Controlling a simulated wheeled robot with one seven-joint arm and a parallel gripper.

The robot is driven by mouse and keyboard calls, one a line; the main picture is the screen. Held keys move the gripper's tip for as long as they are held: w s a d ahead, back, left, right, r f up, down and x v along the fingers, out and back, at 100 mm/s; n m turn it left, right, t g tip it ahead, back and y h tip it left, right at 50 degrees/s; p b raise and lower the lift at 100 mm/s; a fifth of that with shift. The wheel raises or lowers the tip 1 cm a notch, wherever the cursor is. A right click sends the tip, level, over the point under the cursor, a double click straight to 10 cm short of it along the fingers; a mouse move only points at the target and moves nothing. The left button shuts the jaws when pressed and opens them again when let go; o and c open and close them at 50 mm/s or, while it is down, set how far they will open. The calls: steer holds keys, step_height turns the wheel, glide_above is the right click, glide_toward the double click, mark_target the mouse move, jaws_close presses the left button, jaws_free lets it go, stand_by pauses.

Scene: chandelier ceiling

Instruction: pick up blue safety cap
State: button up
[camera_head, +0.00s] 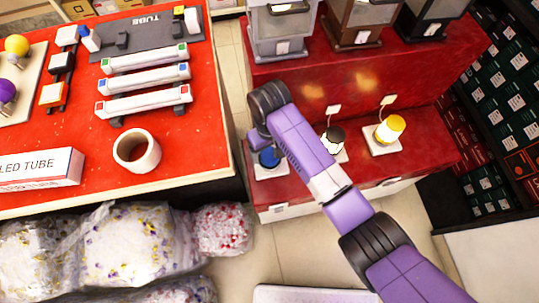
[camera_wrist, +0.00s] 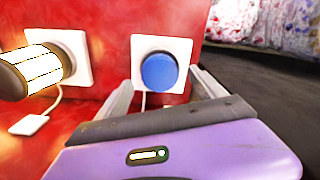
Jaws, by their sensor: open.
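The blue safety cap (camera_wrist: 159,72) is a round blue disc on a white square plate (camera_wrist: 180,47) in the wrist view. In the head view the blue cap (camera_head: 269,158) shows at the left end of the low red shelf, partly hidden beside my arm. My gripper (camera_wrist: 160,85) is open, with one finger to each side of the cap's plate in the wrist view. Nothing is held between the fingers. I cannot tell how far the fingertips are from the cap. In the head view my arm hides the fingertips.
A lit lamp (camera_head: 334,139) and a yellow lamp (camera_head: 389,129) stand on white plates along the red shelf (camera_head: 440,143). A red table (camera_head: 200,150) holds LED tubes and a white ring (camera_head: 137,151). Clear bags (camera_head: 135,245) lie in front of the table.

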mark_target(269, 154)
steer(key=shift+f, duration=1.8)
steer(key=c, duration=1.4)
steer(key=shift+c, duration=0.2)
steer(key=shift+r, duration=0.1)
step_height(269, 154, up, 20)
steer(key=p, duration=0.4)
